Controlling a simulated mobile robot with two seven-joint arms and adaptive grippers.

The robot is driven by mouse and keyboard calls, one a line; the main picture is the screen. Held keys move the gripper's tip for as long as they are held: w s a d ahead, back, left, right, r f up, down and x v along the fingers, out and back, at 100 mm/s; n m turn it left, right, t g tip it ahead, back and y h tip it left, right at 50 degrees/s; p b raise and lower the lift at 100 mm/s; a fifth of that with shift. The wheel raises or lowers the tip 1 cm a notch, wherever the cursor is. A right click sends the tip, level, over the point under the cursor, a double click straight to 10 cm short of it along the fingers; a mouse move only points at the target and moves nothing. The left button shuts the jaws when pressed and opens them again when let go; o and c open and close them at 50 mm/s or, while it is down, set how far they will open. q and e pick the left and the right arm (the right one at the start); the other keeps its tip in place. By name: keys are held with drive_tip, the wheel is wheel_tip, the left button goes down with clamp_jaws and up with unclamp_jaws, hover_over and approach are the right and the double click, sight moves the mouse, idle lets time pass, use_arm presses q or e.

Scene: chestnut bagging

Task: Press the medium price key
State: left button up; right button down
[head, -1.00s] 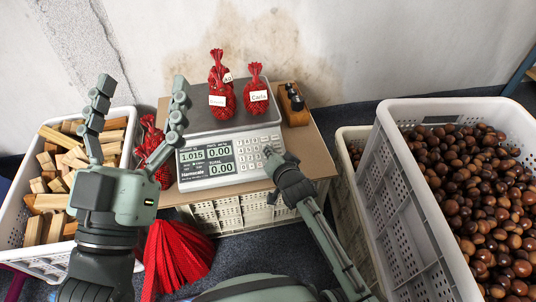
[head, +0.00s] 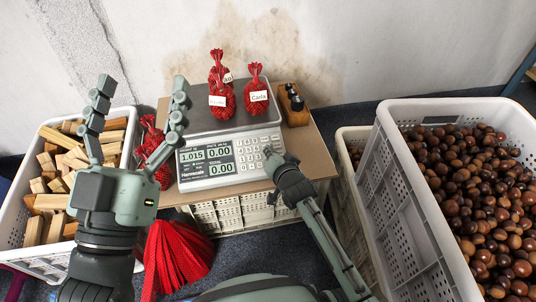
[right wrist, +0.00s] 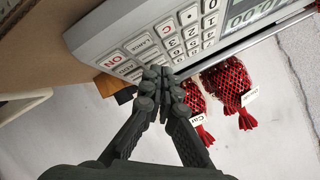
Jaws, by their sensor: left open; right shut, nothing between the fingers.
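The scale (head: 230,158) stands on the table with its keypad (head: 252,147) at the right of its front panel. Its display reads 1.015, with 0.00 for price and 0.00 for total. My right gripper (head: 270,153) is shut and empty, with its fingertips at the keypad's right columns. In the right wrist view the fingertips (right wrist: 162,74) are close to the word-labelled keys (right wrist: 140,43) and hide some of them. I cannot tell which key is medium or whether the tips touch. My left gripper (head: 138,95) is open and empty, raised at the left.
Red net bags (head: 256,98) with name tags stand on the weighing plate. Another red bag (head: 158,165) is left of the scale. A stamp-like tool on a wooden block (head: 293,112) stands at the right. Crates hold wood blocks (head: 42,226) and chestnuts (head: 480,190).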

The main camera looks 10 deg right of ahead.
drive_tip(key=shift+f, duration=0.15)
drive_tip(key=shift+w+f, duration=0.15)
drive_tip(key=shift+f, duration=0.1)
drive_tip(key=shift+w+f+b, duration=0.1)
drive_tip(key=shift+f+b, duration=0.2)
drive_tip(key=shift+f, duration=0.05)
idle(0.6)
idle(0.3)
drive_tip(key=shift+s+r+p, duration=0.25)
drive_tip(key=shift+r+p, duration=0.45)
drive_tip(key=shift+p, duration=0.3)
drive_tip(key=shift+r, duration=0.1)
drive_tip(key=r+p, duration=0.1)
drive_tip(key=p, duration=0.1)
drive_tip(key=s+r+p, duration=0.1)
drive_tip(key=r, duration=0.1)
drive_tip(key=r+p, duration=0.1)
drive_tip(key=p, duration=0.1)
drive_tip(key=shift+s+r+p, duration=0.3)
drive_tip(key=shift+r+p, duration=0.05)
